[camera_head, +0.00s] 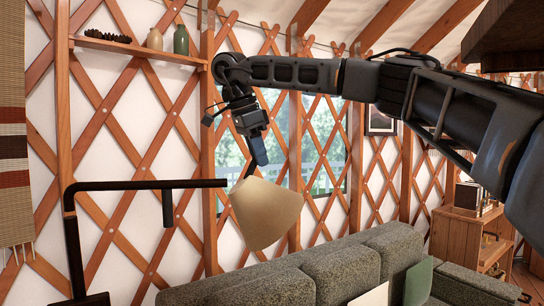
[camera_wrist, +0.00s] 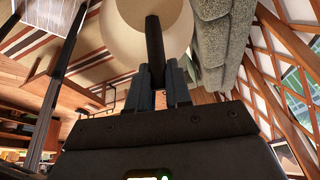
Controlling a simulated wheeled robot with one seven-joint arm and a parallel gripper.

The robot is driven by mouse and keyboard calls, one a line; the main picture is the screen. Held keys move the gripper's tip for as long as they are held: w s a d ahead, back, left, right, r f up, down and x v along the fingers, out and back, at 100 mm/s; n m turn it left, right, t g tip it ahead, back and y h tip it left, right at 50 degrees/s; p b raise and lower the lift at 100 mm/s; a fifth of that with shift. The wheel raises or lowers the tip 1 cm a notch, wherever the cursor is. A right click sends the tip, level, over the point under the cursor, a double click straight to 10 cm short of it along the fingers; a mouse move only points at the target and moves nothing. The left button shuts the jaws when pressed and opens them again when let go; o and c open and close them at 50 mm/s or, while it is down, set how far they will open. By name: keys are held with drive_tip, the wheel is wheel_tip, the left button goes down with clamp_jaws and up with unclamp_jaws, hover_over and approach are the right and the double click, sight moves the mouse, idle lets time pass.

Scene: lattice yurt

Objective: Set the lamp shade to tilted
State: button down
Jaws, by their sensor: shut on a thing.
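The lamp has a cream cone-shaped shade (camera_head: 266,213) at the right end of a black horizontal bar (camera_head: 140,185). The shade leans, with its narrow end at the upper left and its wide side toward the lower right. My gripper (camera_head: 258,163) is just above the shade, pointing down. In the wrist view, my gripper (camera_wrist: 162,82) is shut on a dark rod (camera_wrist: 154,45) that stands out in front of the pale shade (camera_wrist: 118,28). The fingers partly hide the rod's lower end.
A grey sofa (camera_head: 340,270) stands below and right of the shade. A wall shelf (camera_head: 140,49) with two vases is at the upper left. The lattice wall and window (camera_head: 325,140) are behind. A short black rod (camera_head: 167,207) hangs from the lamp bar.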

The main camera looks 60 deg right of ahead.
drive_tip(key=shift+w+a+r+g+h, duration=0.2)
drive_tip(key=shift+g+h, duration=0.1)
idle(0.4)
drive_tip(key=c, duration=1.1)
unclamp_jaws()
drive_tip(key=shift+v, duration=3.85)
